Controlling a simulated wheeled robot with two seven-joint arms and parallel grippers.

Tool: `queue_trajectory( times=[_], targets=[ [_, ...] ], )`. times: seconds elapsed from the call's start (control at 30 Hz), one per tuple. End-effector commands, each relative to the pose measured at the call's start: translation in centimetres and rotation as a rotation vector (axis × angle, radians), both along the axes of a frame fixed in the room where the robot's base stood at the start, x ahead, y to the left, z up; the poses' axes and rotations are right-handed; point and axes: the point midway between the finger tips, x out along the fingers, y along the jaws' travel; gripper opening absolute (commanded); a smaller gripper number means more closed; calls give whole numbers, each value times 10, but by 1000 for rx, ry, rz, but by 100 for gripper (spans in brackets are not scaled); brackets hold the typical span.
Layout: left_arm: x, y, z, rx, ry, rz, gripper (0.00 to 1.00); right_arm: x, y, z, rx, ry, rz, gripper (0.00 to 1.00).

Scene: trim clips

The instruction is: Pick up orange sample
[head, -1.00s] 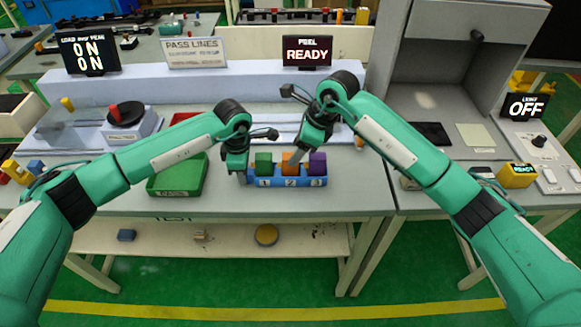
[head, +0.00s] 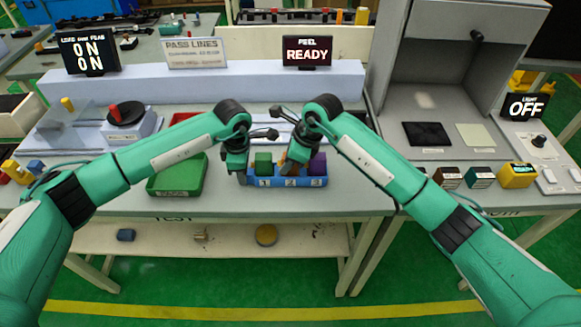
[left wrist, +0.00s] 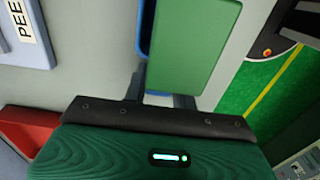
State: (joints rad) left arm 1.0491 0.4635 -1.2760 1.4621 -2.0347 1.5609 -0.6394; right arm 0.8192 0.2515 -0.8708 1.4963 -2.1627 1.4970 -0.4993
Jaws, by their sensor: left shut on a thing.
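The blue rack (head: 262,183), with slots numbered 1, 2 and 3, stands on the bench. A green sample (head: 263,160) sits in slot 1 and a purple sample (head: 318,160) in slot 3. The orange sample (head: 282,159) at slot 2 is mostly hidden behind my right gripper (head: 294,168), which points down over it; its jaws are not clear. My left gripper (head: 240,178) is at the rack's left end, shut on it. The left wrist view shows the rack's blue edge (left wrist: 147,30) by the fingers and the green sample (left wrist: 190,45) close beyond.
A green tray (head: 157,190) lies to the left of the rack. A raised ledge (head: 200,88) runs behind, with the PEEL READY display (head: 307,52) above it. Dark and pale pads (head: 476,136) and small boxes lie on the right bench.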

Motion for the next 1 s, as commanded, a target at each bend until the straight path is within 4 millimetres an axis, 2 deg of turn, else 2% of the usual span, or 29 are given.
queue_trajectory(
  times=[0.03, 0.1, 0.37, 0.47, 0.57, 0.67, 1.0],
  targets=[
    [0, 0, 0, 0, 0, 0, 4, 0, 0, 0, 0, 0, 0, 16],
    [0, 0, 0, 0, 0, 0, 4, 0, 0, 0, 0, 0, 0, 5],
    [0, 0, 0, 0, 0, 0, 4, 0, 0, 1, 0, -1, 0, 5],
    [0, 0, 0, 0, 0, 0, 4, 1, 0, 8, 1, -1, 1, 5],
    [0, 0, 0, 0, 0, 0, 4, 1, 0, 24, -1, -5, 1, 5],
    [0, 0, 0, 0, 0, 0, 4, 2, 0, 49, 1, -7, 1, 5],
    [0, 0, 0, 0, 0, 0, 4, 1, 0, 138, 0, -5, 0, 5]
  ],
)
